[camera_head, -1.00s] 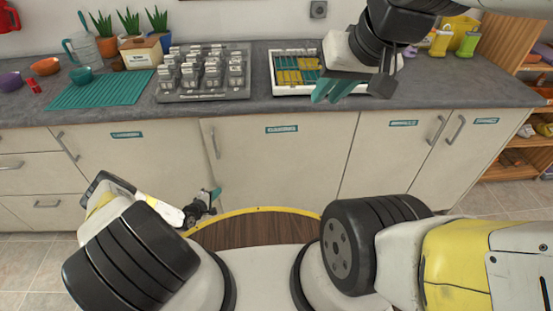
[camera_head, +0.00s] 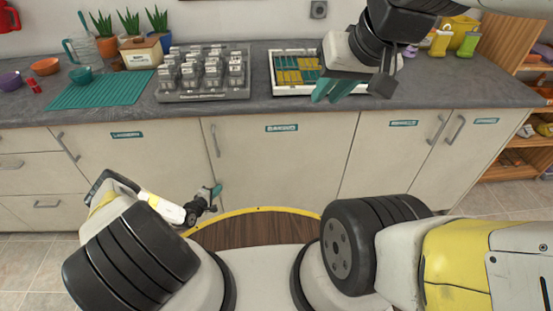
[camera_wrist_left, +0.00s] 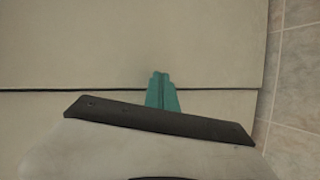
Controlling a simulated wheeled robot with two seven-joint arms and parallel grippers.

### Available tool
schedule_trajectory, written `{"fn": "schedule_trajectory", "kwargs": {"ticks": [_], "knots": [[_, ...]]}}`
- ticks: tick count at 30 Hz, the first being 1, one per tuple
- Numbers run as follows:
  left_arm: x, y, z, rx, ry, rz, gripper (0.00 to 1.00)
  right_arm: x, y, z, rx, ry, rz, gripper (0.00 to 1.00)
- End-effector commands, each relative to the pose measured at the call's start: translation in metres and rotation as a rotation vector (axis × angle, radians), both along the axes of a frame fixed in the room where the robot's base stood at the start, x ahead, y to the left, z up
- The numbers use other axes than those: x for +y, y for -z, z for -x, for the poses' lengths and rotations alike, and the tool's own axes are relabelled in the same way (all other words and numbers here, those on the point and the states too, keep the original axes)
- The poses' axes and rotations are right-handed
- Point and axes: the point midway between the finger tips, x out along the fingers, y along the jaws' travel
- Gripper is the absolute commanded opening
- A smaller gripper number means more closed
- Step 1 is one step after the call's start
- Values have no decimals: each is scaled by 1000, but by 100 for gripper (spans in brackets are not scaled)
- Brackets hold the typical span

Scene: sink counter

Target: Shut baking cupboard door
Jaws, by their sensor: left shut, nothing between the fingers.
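The baking cupboard door (camera_head: 285,165) is a pale cream panel under the counter, with a teal label reading BAKING (camera_head: 282,128). Its bar handle (camera_head: 215,141) is near its left edge. The door looks flush with its neighbours in the head view. My left gripper (camera_head: 216,190) is low at the door's left edge, shut and empty. In the left wrist view its teal fingers (camera_wrist_left: 162,92) lie over a thin dark seam between two flush panels (camera_wrist_left: 130,45). Contact is hard to tell. My right gripper (camera_head: 335,90) hangs over the counter's tray; its finger gap is unclear.
The counter (camera_head: 120,108) holds a white tray of packets (camera_head: 290,89), a grey rack of jars (camera_head: 205,75), a teal mat (camera_head: 100,90), bowls and plants. Other closed doors (camera_head: 395,160) flank the baking door. Open wooden shelves (camera_head: 520,100) stand at right.

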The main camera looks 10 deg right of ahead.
Motion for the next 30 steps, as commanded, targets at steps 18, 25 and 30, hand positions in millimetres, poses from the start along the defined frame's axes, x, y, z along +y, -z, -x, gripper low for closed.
{"fn": "schedule_trajectory", "kwargs": {"ticks": [18,25,30], "knots": [[4,-27,26,1,2,0,0,0,0,0,0,0,0,21],[5,-30,29,1,1,0,0,0,0,0,0,0,0,21],[5,-30,29,1,1,0,0,0,0,0,0,0,0,21]]}}
